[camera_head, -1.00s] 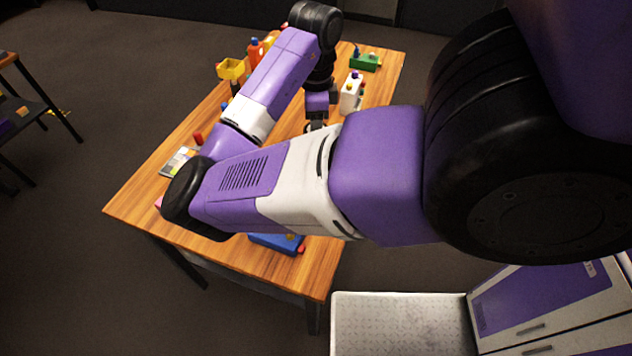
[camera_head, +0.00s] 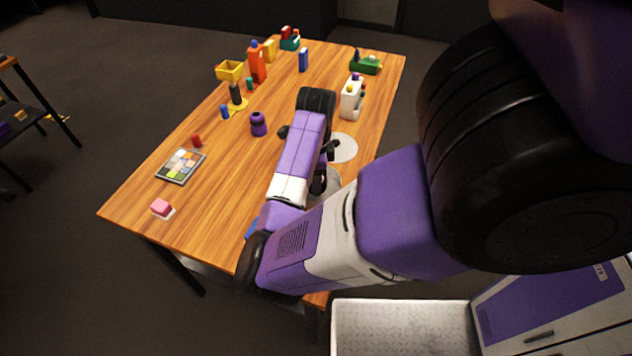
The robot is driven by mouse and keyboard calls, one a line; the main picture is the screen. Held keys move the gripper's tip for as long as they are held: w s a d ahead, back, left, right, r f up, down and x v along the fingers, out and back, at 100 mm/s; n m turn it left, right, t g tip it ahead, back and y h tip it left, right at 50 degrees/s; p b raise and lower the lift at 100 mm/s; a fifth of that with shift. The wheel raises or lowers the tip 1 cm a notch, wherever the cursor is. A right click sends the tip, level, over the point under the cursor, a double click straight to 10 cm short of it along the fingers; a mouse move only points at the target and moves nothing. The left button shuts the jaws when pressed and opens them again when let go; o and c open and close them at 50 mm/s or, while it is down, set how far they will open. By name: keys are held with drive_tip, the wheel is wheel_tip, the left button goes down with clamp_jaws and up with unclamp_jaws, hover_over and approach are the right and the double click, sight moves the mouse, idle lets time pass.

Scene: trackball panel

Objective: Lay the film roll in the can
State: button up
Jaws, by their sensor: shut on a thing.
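Two pale grey round things lie at the right of the table, partly covered by my arm: a flat disc (camera_head: 344,148) and a second round one (camera_head: 331,175) just nearer. One may be the can, but I cannot tell which. My gripper (camera_head: 319,182) shows only as dark parts beside my forearm, near these round things. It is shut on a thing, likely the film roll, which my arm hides. I cannot see whether the held thing touches anything.
A purple cylinder (camera_head: 258,124) stands left of my arm. A colour-chart tray (camera_head: 181,166) and a pink block (camera_head: 162,208) lie at the left. A white holder (camera_head: 351,98) stands behind the discs.

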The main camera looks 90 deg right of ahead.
drive_tip(key=shift+f, duration=0.75)
drive_tip(key=shift+f, duration=0.15)
drive_tip(key=o, duration=1.5)
